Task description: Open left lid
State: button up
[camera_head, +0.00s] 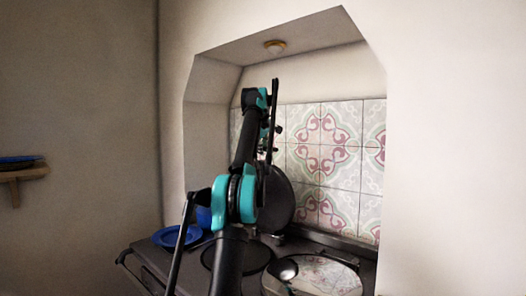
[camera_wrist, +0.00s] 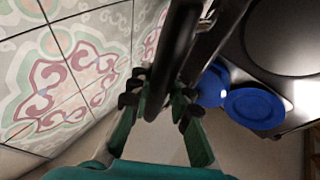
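The left lid (camera_head: 279,198) is a dark round disc standing raised, close to upright, behind my arm in the head view. Below it the dark round left hotplate (camera_head: 252,257) is uncovered. In the wrist view a large grey round surface (camera_wrist: 290,35) shows at upper right. My gripper (camera_wrist: 158,100) has its two fingers apart, with a blurred dark bar (camera_wrist: 176,50) running between them; whether they touch it is unclear. In the head view my gripper (camera_head: 276,130) is high in front of the tiles, above the raised lid. My arm hides part of the lid.
The shiny right lid (camera_head: 325,275) lies flat on the stove at the front right. Blue plates (camera_head: 178,236) lie at the stove's left, also in the wrist view (camera_wrist: 255,106). The tiled wall (camera_head: 340,160) is close behind. A wall shelf (camera_head: 24,172) is far left.

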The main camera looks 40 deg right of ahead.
jog(key=o, duration=0.5)
jog(key=shift+c, duration=0.2)
jog(key=shift+a, duration=0.1)
jog(key=shift+v, duration=1.35)
jog(key=shift+s+a+r, duration=0.2)
jog(key=shift+s, duration=0.05)
jog(key=s+a, duration=0.7)
jog(key=a, duration=0.1)
jog(key=shift+s+a, duration=0.3)
jog(key=shift+s, duration=0.05)
jog(key=shift+f, duration=0.1)
